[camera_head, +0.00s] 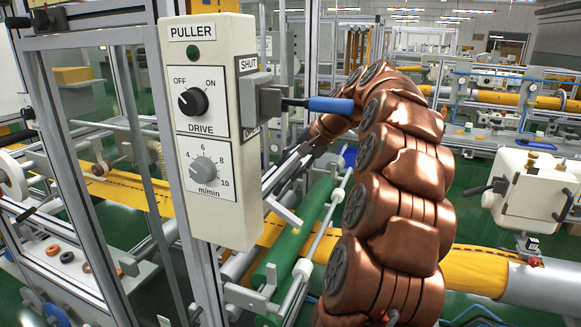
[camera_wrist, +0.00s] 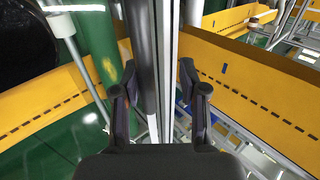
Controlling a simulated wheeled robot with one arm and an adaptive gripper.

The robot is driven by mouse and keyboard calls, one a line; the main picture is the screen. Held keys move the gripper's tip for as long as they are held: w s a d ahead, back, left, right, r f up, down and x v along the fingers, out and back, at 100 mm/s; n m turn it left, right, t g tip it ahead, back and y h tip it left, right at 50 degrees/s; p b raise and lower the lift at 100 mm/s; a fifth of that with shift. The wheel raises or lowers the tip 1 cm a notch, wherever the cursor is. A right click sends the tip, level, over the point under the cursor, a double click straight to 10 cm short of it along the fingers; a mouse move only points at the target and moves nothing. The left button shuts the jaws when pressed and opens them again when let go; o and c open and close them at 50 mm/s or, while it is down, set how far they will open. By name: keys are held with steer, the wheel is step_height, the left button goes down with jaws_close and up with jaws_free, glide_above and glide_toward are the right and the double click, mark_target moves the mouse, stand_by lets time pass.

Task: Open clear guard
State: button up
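An aluminium-framed clear guard (camera_head: 150,190) seems to stand at the left in the head view; its panel is hard to make out. My gripper (camera_wrist: 158,92) shows in the wrist view with its two dark fingers apart. A grey metal profile (camera_wrist: 167,60) runs lengthwise in the gap between the fingers, with a dark strip along its left side. I cannot tell whether it lies at fingertip depth or belongs to the guard. In the head view my copper arm hides most of the gripper. A lever with a blue grip (camera_head: 331,105) points right from its grey block, below a SHUT label.
The PULLER control box (camera_head: 209,130), with two knobs and a green lamp, stands on the post left of my arm. A green roller (camera_head: 300,225) and a yellow tube (camera_head: 475,268) lie low behind. A white machine (camera_head: 537,190) stands at the right.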

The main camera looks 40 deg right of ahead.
steer(key=v, duration=1.1)
steer(key=shift+r, duration=0.2)
steer(key=shift+s+d, duration=0.15)
steer(key=shift+s, duration=0.05)
stand_by(0.3)
